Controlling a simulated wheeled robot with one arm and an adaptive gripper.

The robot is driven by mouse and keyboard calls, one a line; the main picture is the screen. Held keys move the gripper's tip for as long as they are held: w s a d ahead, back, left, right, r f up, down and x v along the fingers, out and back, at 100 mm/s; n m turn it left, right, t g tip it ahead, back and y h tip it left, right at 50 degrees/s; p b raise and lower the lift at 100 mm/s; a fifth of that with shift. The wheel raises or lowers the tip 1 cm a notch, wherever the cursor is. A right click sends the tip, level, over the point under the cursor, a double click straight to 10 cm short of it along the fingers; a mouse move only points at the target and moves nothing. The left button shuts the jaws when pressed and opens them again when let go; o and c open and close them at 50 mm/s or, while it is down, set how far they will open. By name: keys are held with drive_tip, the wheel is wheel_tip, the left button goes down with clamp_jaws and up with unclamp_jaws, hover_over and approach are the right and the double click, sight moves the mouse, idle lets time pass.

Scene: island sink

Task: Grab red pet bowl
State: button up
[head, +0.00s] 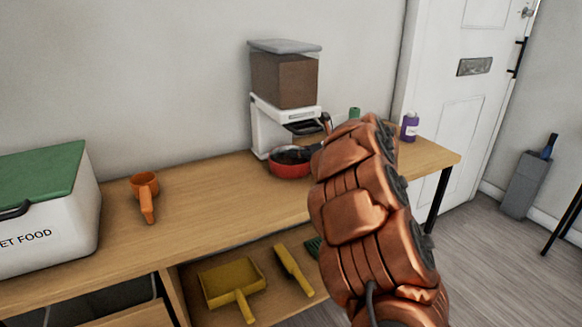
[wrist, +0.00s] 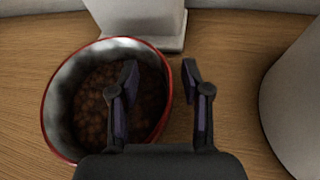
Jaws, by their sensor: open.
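The red pet bowl (head: 289,170) stands on the wooden table under the spout of a white food dispenser (head: 268,126). In the wrist view the bowl (wrist: 73,150) has a red rim, a pale inner wall and brown kibble inside. My gripper (wrist: 160,72) is open. Its left finger is over the bowl and its right finger is outside the bowl's right side, so the right part of the rim lies between them. I cannot tell whether either finger touches the rim. In the head view my copper-coloured arm hides my fingertips and part of the bowl's right side.
The dispenser base (wrist: 140,22) is just beyond the bowl, and a pale rounded object (wrist: 298,100) stands to the right. An orange scoop (head: 146,190) and a pet food bin (head: 50,225) are left on the table (head: 215,195). A purple bottle (head: 409,127) is behind my arm.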

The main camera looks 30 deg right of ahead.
drive_tip(key=shift+w, duration=0.25)
clamp_jaws()
idle(0.3)
